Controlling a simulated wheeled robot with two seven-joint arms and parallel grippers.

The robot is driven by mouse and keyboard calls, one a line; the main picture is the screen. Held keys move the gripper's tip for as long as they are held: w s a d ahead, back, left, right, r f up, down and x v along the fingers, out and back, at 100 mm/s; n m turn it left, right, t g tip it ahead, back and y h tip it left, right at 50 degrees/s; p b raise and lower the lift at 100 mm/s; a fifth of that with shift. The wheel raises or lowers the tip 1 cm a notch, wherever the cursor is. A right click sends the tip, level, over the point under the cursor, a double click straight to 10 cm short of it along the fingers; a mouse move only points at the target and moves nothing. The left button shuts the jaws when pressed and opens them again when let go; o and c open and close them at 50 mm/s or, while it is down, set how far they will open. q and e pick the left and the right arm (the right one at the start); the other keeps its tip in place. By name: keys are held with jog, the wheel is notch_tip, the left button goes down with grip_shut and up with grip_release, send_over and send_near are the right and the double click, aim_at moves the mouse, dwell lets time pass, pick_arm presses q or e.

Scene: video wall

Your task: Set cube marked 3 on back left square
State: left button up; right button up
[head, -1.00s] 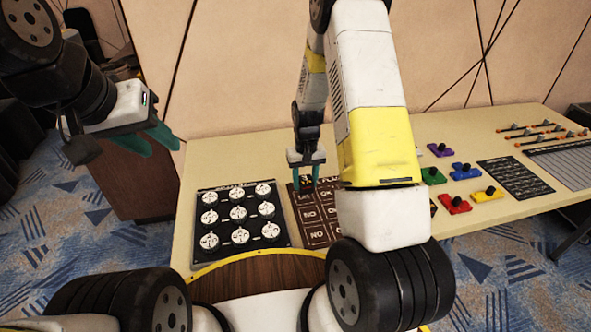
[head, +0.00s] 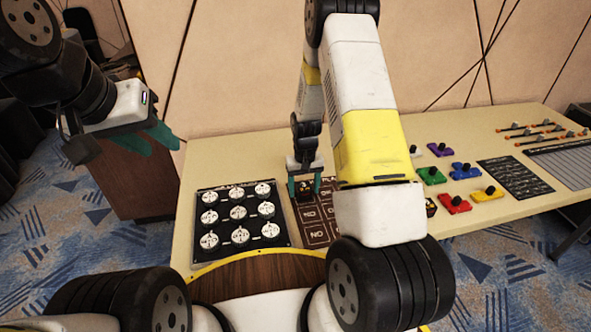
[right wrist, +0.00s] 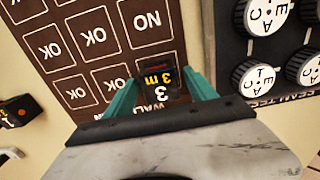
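The cube marked 3 (right wrist: 157,80) is dark with orange-yellow markings. It sits between the teal fingers of my right gripper (right wrist: 162,76), which appear closed on its two sides. In the head view this cube (head: 304,189) is over the back left square of the brown board (head: 317,235). Whether its underside touches the board cannot be told. The board (right wrist: 115,65) has squares printed OK and NO in the right wrist view. My right gripper (head: 304,187) points down. My left gripper (head: 150,141) is empty, off to the left of the table, its fingers apart.
A black panel with white round dials (head: 239,243) lies left of the board. Another dark cube (right wrist: 15,110) lies beside the board, at the left in the right wrist view. Coloured blocks with black knobs (head: 455,204) stand further right. My right arm hides part of the board.

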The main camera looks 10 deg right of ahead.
notch_tip(320, 180, up, 12)
notch_tip(320, 180, up, 9)
jog(key=t, duration=0.1)
send_over(304, 186)
jog(key=s, duration=0.3)
jog(key=s+a+r+t+y, duration=0.2)
jog(key=s+r+t, duration=0.3)
jog(key=s+r, duration=1.2)
jog(key=s, duration=0.4)
jog(key=shift+s+r, duration=0.25)
jog(key=shift+r, duration=0.1)
